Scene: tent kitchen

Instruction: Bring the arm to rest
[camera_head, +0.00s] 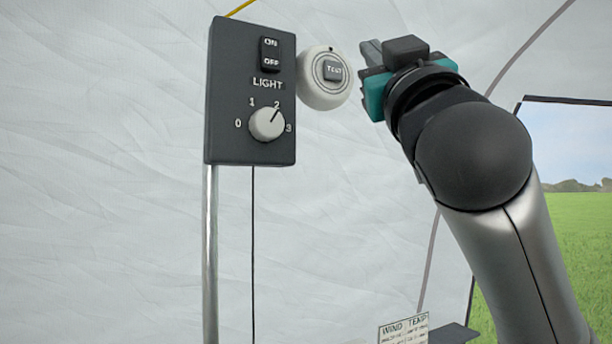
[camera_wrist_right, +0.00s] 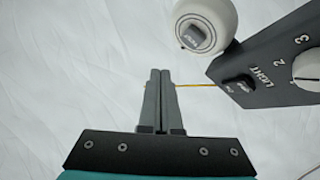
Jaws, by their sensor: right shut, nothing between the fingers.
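My right gripper (camera_head: 369,48) is raised at the upper right of the head view, just right of a round white unit with a TEST button (camera_head: 325,77). In the wrist view my right gripper (camera_wrist_right: 160,76) has its two fingers together with nothing between them. The fingertips point toward the white tent wall, and the white unit (camera_wrist_right: 206,24) shows above and right of them, apart from them. My left gripper is not in either view.
A dark LIGHT panel (camera_head: 251,92) with an ON/OFF switch (camera_head: 270,54) and a knob (camera_head: 267,124) turned near 2 stands on a metal pole (camera_head: 210,255). A small sign (camera_head: 404,330) is at the bottom. A tent opening (camera_head: 570,145) shows grass at right.

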